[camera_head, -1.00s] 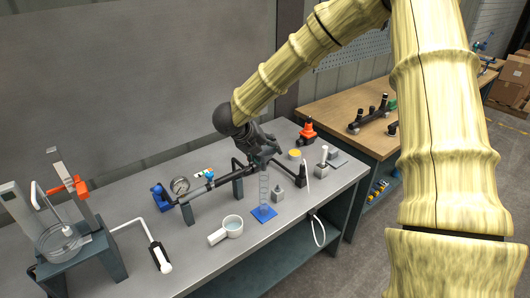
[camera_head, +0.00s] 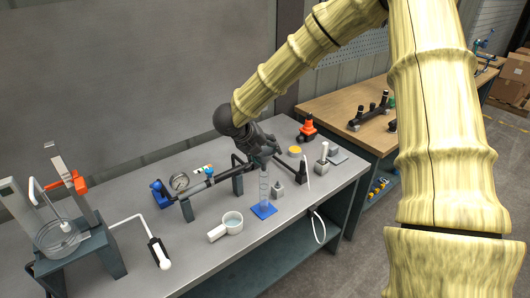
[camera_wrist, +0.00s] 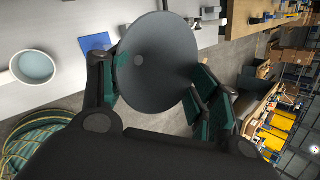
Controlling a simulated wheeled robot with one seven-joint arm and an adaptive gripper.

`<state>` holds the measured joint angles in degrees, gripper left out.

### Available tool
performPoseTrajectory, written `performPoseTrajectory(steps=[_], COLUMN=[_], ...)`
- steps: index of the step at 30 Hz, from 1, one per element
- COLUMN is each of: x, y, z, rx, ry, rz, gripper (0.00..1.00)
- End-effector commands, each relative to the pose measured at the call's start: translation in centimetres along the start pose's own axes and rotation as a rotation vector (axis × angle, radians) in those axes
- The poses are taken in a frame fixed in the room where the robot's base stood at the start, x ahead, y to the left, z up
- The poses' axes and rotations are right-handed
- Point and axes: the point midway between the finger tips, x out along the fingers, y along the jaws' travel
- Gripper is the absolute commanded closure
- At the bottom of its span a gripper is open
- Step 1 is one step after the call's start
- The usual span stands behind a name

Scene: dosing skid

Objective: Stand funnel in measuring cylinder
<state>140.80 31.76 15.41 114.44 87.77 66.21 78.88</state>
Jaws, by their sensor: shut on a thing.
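The measuring cylinder (camera_head: 264,191) is clear and stands upright on a blue base (camera_head: 263,211) near the table's front edge. The blue base also shows in the wrist view (camera_wrist: 96,42), partly behind the funnel. The funnel (camera_wrist: 155,62) is a grey round bowl with a small central hole, seen from its wide mouth between my fingers. My gripper (camera_head: 264,161) is shut on it, right at the top of the cylinder. In the head view my fingers mostly hide the funnel. Whether its stem is inside the cylinder is hidden.
A white mug-like beaker (camera_head: 232,223) stands left of the cylinder. A small grey block (camera_head: 277,191) stands close on its right. A pipe with a gauge (camera_head: 180,182) runs behind. A white hose (camera_head: 318,228) hangs over the front edge.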

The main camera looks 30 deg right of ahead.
Motion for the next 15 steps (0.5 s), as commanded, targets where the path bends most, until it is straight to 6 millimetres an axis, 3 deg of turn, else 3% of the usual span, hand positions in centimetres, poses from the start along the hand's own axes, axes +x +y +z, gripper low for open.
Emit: performPoseTrajectory(steps=[15], x=[0.84], y=[0.54], z=[-0.34], rx=[0.0], ry=[0.0], rz=[0.0], gripper=[0.61])
